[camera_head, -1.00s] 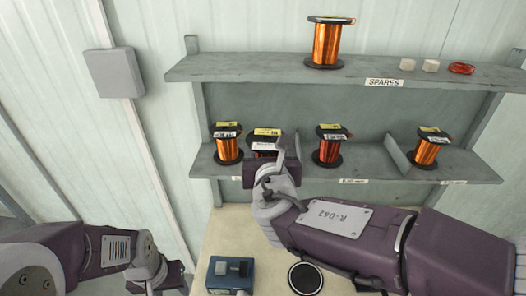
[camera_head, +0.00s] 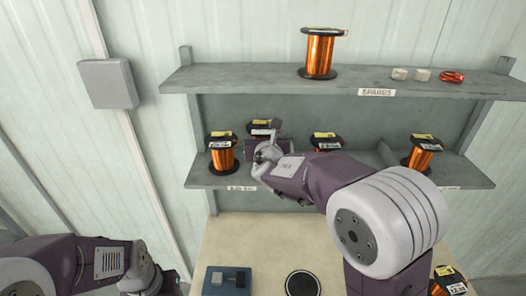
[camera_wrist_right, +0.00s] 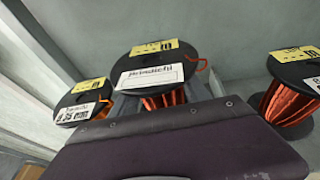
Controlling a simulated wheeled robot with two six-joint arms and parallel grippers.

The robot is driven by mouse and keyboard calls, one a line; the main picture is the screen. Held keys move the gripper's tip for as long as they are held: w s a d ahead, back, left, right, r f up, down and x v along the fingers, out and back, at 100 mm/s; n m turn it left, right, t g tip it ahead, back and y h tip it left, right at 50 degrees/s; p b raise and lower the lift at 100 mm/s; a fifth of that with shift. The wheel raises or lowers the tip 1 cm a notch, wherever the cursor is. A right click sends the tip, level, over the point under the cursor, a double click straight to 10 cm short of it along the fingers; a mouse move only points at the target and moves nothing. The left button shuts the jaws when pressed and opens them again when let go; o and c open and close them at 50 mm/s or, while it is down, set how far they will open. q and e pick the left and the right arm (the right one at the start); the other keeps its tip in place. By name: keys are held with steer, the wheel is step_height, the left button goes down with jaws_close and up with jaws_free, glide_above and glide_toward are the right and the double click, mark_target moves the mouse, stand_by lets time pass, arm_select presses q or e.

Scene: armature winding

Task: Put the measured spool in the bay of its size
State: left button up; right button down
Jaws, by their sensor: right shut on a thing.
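The held spool (camera_head: 262,127) has a black top flange, a yellow tag and a white label. In the head view it is at the left bay of the lower shelf (camera_head: 205,183), behind and right of another copper spool (camera_head: 222,155). My right gripper (camera_head: 266,147) is shut on it, hiding its lower part. In the right wrist view the held spool (camera_wrist_right: 158,72) shows copper winding under its flange; whether its base touches the shelf is hidden. My left gripper (camera_head: 165,284) is low at the left, partly cut off, its fingers unclear.
Spools (camera_head: 326,142) and (camera_head: 422,152) stand in bays to the right, beside a divider (camera_head: 392,154). The upper SPARES shelf (camera_head: 270,80) bears a spool (camera_head: 319,54) and small items. A blue device (camera_head: 228,281) and black disc (camera_head: 303,284) are on the table. Another spool (camera_head: 450,282) shows lower right.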

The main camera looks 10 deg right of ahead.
step_height(320, 180, down, 3)
steer(key=shift+f+b, duration=0.15)
steer(key=shift+b, duration=0.35)
steer(key=shift+w+f+p, duration=0.1)
steer(key=shift+w+p, duration=0.1)
steer(key=shift+p, duration=0.15)
steer(key=shift+w+f, duration=0.1)
steer(key=shift+f, duration=0.1)
steer(key=c, duration=0.5)
jaws_free()
steer(key=shift+f, duration=0.1)
